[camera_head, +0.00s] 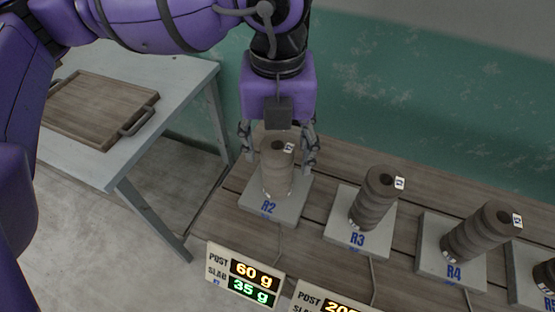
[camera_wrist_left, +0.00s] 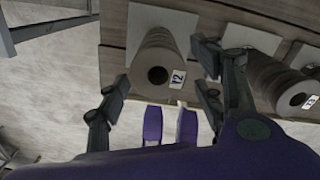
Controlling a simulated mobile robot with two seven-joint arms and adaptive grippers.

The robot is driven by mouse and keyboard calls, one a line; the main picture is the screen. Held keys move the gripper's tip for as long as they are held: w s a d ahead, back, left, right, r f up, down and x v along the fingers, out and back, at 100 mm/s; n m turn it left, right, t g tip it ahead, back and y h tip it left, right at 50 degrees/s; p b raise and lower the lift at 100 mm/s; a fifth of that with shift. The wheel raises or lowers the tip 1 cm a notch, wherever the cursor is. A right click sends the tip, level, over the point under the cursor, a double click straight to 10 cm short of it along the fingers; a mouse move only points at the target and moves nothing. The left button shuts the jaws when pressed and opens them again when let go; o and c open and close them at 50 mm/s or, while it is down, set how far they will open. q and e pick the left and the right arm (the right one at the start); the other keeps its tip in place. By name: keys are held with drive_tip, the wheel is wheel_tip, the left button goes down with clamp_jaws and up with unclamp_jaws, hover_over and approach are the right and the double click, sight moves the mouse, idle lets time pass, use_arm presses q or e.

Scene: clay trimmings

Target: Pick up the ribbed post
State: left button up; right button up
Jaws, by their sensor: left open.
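A grey-brown post (camera_head: 277,172) with faint ribs stands on the pale slab marked R2 (camera_head: 252,207). It also shows in the left wrist view (camera_wrist_left: 158,62), with a small tag at its hollow end. Darker, clearly ribbed posts stand on slab R3 (camera_head: 372,200) and slab R4 (camera_head: 478,235). My left gripper (camera_head: 279,158) is open, with a finger on either side of the R2 post's upper part. In the left wrist view its fingers (camera_wrist_left: 163,100) are apart and the post lies between them. I cannot tell whether they touch it. My right gripper is not in view.
A display sign (camera_head: 243,272) reads post 60 g, slab 35 g. A second sign (camera_head: 330,302) is cut off at the bottom. Slab R5 (camera_head: 530,268) is at the right edge. A wooden tray (camera_head: 90,105) lies on a grey table (camera_head: 175,85) at left. A green wall stands behind.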

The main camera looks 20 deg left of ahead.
use_arm(q)
drive_tip(key=f, duration=0.5)
drive_tip(key=shift+w+a+f, duration=0.35)
clamp_jaws()
